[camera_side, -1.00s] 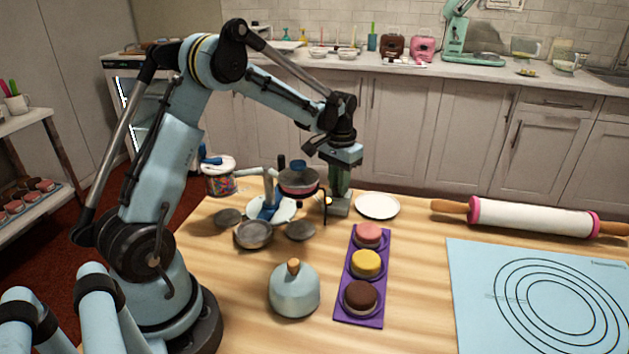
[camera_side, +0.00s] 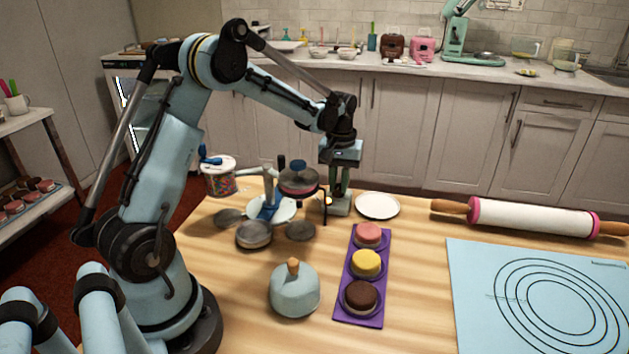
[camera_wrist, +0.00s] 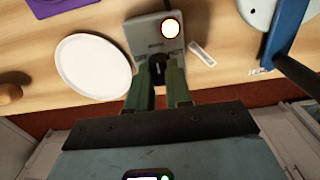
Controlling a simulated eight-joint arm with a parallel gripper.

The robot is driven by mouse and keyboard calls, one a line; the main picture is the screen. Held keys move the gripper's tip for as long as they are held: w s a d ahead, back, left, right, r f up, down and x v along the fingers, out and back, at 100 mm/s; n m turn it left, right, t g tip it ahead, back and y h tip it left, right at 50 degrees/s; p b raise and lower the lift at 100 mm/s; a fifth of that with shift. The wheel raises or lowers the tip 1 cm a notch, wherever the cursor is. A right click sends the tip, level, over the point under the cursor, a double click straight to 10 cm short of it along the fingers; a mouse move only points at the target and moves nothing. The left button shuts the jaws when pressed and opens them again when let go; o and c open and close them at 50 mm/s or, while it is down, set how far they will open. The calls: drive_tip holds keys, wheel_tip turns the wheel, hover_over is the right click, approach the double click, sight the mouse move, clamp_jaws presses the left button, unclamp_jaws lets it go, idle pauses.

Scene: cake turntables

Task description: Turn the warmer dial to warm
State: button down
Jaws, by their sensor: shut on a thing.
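The warmer is a small grey-green box (camera_wrist: 141,37) on the table, with a round bright yellow-white light (camera_wrist: 171,28) on its top. It also shows in the side view (camera_side: 341,207), right of the turntable stand. Its dark round dial (camera_wrist: 158,60) is between my green fingertips in the wrist view. My gripper (camera_wrist: 160,70) points down and is shut on the dial, which the fingers partly hide. The side view also shows the gripper (camera_side: 339,189) low over the warmer. I cannot read the dial's setting.
A white plate (camera_side: 377,206) lies close right of the warmer. A multi-armed stand with round pans (camera_side: 254,234) is close on its left. A purple tray (camera_side: 346,313) with cakes, a grey-blue dome (camera_side: 294,292) and a rolling pin (camera_side: 530,217) are on the table.

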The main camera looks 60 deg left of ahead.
sight(339, 187)
idle(0.3)
drive_tip(key=c, duration=1)
unclamp_jaws()
drive_tip(key=shift+c, duration=0.2)
drive_tip(key=shift+r, duration=0.1)
wheel_tip(339, 187, up, 12)
drive_tip(key=s+d+f+m+t, duration=0.1)
drive_tip(key=s+d+m+t, duration=0.6)
drive_tip(key=s+d, duration=0.8)
drive_tip(key=shift+d+f+m, duration=0.35)
drive_tip(key=shift+d+m, duration=0.45)
drive_tip(key=shift+m, duration=0.2)
